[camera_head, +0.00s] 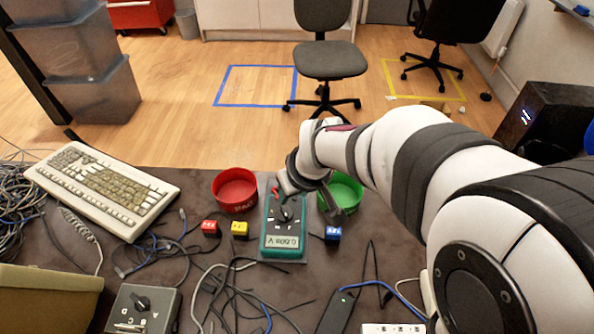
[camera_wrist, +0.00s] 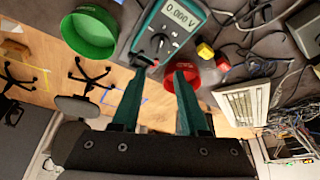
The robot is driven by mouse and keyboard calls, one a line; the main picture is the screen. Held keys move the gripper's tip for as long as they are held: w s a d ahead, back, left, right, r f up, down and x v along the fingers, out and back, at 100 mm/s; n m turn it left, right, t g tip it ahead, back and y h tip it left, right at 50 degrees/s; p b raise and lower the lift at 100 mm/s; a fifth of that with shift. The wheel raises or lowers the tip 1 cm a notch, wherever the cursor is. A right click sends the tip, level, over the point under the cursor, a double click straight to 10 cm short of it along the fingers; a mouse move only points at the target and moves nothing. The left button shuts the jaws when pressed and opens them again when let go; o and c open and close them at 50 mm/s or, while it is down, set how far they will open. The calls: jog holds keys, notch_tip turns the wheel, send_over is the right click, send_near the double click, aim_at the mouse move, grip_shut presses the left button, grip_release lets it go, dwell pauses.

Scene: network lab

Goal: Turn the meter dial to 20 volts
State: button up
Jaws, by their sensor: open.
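The meter (camera_head: 283,245) has a green case and a dark face, and lies on the dark table. Its display reads 0.000 V, upside down in the head view and tilted in the wrist view (camera_wrist: 180,17). The round dial (camera_wrist: 159,42) shows on its face in the wrist view; I cannot read its setting. My gripper (camera_head: 288,198) is over the far end of the meter and partly hides it. In the wrist view my gripper (camera_wrist: 158,76) is open, with two green fingers apart and nothing between them; the dial appears just beyond the tips.
A red bowl (camera_head: 236,190) and a green bowl (camera_head: 346,194) flank the meter. Red (camera_head: 210,228), yellow (camera_head: 240,230) and blue (camera_head: 333,235) blocks lie near it. Loose cables (camera_head: 233,290) cover the front. A keyboard (camera_head: 100,190) and a switch box (camera_head: 143,308) are at left.

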aim_at(284, 210)
jog(key=shift+v, duration=1.25)
jog(key=shift+o, duration=1)
jog(key=shift+w+a, duration=0.1)
jog(key=o, duration=0.4)
jog(key=w+n, duration=0.1)
jog(key=n, duration=0.1)
jog(key=a+n+g, duration=0.1)
jog(key=n, duration=0.1)
jog(key=w+n, duration=0.1)
jog(key=n, duration=0.1)
jog(key=shift+w+a+r+g+h, duration=0.2)
jog(key=shift+w+a+g+h, duration=0.1)
jog(key=w+f+n, duration=0.1)
jog(key=f+n, duration=0.2)
jog(key=f, duration=0.2)
jog(key=w+a+f+n+g+h, duration=0.1)
jog(key=f+n, duration=0.3)
jog(key=f, duration=0.1)
jog(key=w+f+n+g, duration=0.1)
jog(key=f+n, duration=0.2)
jog(key=f, duration=0.2)
jog(key=shift+a+f+n+h, duration=0.1)
jog(key=shift+a+n+h, duration=0.2)
jog(key=shift+n, duration=0.1)
jog(key=shift+w, duration=0.1)
grip_shut()
